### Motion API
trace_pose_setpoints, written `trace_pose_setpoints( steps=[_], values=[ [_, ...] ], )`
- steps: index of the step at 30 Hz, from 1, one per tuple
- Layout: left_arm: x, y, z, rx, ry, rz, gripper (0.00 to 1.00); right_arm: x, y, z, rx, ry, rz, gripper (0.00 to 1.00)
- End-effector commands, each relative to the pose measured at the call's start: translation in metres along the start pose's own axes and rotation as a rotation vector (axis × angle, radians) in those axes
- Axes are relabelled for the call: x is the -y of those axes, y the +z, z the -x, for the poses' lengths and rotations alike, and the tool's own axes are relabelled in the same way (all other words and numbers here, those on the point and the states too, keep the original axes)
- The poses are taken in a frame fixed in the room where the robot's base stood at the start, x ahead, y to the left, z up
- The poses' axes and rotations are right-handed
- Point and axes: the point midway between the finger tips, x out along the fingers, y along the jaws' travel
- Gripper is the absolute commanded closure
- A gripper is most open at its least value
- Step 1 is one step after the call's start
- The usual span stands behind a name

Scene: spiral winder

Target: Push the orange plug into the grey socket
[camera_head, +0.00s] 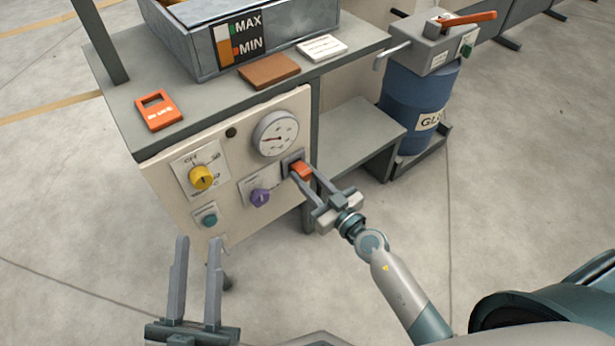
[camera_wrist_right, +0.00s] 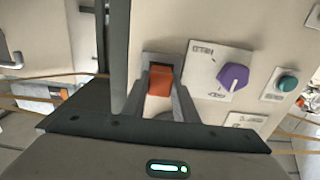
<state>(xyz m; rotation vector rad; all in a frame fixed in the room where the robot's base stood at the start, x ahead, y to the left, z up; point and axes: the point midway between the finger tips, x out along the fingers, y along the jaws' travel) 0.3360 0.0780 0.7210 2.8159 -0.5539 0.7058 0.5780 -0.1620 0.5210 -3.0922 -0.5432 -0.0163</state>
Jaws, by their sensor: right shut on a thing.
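The orange plug (camera_head: 301,171) is between the fingertips of my right gripper (camera_head: 304,176), which is shut on it. The plug is at the grey socket (camera_head: 289,160) on the panel's right side; it also shows in the right wrist view (camera_wrist_right: 160,81), with the socket (camera_wrist_right: 163,60) framing it from behind. I cannot tell how deep the plug sits in the socket. My left gripper (camera_head: 197,265) is open and empty, in front of and below the panel.
The cream panel (camera_head: 240,130) carries a gauge (camera_head: 275,133), a yellow knob (camera_head: 202,178), a purple knob (camera_head: 260,196) and a teal button (camera_head: 209,220). An orange tag (camera_head: 158,110) lies on the bench top. A blue drum (camera_head: 418,100) stands at the right. The floor in front is clear.

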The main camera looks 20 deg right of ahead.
Motion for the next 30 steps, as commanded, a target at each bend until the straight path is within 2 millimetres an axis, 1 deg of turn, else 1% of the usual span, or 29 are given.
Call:
trace_pose_setpoints(
  steps=[4,5,6,7,20,26,30],
  values=[
    [0.000,-0.001,-0.001,0.000,0.000,0.000,0.69,0.000,-0.001,-0.003,-0.001,0.000,0.000,0.94],
    [0.000,-0.001,0.000,0.000,0.000,0.000,0.69,0.000,0.000,-0.003,-0.001,0.000,0.000,0.69],
    [0.000,-0.001,0.000,0.000,0.000,0.000,0.69,0.000,0.000,-0.002,-0.001,0.000,0.000,0.60],
    [0.000,-0.001,0.000,0.000,0.000,0.000,0.69,0.000,0.000,-0.002,-0.001,0.000,0.000,0.53],
    [0.001,0.002,0.000,0.011,-0.001,0.000,0.69,0.000,0.000,-0.002,0.000,0.000,0.000,0.52],
    [0.004,0.016,0.000,0.073,-0.006,0.000,0.69,0.000,0.000,-0.002,0.000,0.000,0.000,0.52],
    [0.009,0.035,0.002,0.154,-0.013,-0.001,0.69,0.000,0.000,-0.002,0.000,0.000,0.000,0.52]
  ],
)
